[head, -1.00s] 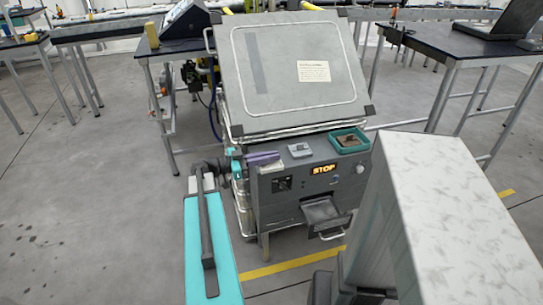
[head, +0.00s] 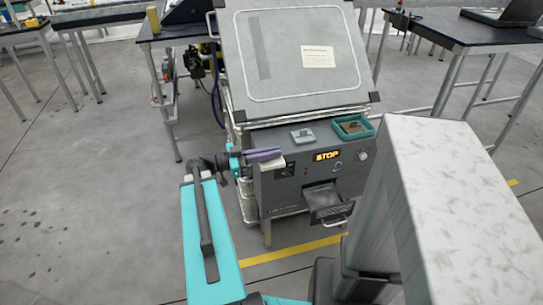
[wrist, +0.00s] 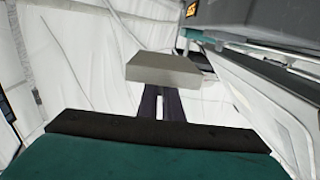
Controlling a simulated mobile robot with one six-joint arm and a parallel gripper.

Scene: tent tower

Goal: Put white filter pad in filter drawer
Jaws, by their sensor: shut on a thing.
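The white filter pad (head: 273,164) is a pale flat block at the tips of my gripper (head: 264,155). In the wrist view the pad (wrist: 163,70) sits across the two dark fingers (wrist: 161,100), which are shut on it with a narrow gap between them. In the head view I see it in front of the machine's upper left front corner, left of the STOP display and higher than the drawer. The filter drawer (head: 328,208) is a dark tray with a wire handle, pulled out low on the machine's front. The drawer's inside is hard to make out.
The grey machine (head: 296,60) has a sloped lid. On its ledge are a small grey item (head: 302,136) and a teal-rimmed tray (head: 341,136) with a brown thing in it. Dark-topped tables (head: 440,35) stand behind. The floor (head: 110,210) at left is open.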

